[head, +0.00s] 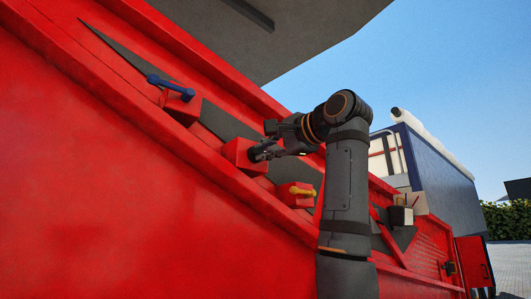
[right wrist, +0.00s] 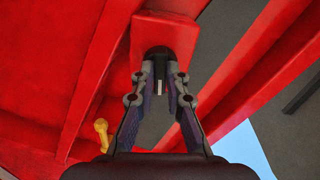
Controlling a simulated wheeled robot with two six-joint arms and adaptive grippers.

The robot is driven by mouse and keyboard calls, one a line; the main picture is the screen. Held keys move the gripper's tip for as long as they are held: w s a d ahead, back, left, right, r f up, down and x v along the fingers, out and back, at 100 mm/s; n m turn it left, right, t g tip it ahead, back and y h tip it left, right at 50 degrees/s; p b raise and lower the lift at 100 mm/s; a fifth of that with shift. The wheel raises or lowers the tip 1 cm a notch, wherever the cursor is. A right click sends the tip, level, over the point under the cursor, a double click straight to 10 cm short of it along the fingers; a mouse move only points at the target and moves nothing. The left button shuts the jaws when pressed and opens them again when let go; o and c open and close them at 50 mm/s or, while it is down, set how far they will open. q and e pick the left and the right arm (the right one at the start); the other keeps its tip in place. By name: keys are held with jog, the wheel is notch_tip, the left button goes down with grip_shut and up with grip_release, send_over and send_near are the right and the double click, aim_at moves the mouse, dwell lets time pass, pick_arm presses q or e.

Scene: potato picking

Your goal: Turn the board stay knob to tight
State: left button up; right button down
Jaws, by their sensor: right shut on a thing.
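A black knob with a pale mark (right wrist: 158,54) sits on a red box (right wrist: 180,35) in the right wrist view. My right gripper (right wrist: 159,74) has its two fingers closed on either side of this knob. In the head view the same red box (head: 236,153) is on the sloping red machine side, and my right gripper (head: 260,152) reaches it from the right. The fingers hide most of the knob there. I cannot read the knob's setting. My left gripper is not in view.
A blue lever (head: 170,87) on a red box is up to the left. A yellow handle (head: 302,192) is below right of my gripper; it also shows in the right wrist view (right wrist: 101,131). Red rails (head: 200,150) run along the slope. Open sky is at the right.

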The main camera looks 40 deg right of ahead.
jog(key=shift+f+m, duration=0.15)
jog(key=shift+m, duration=0.75)
jog(key=shift+w, duration=0.1)
jog(key=c, duration=1.4)
grip_release()
jog(key=shift+o, duration=0.2)
jog(key=s, duration=1.2)
jog(key=shift+d, duration=0.45)
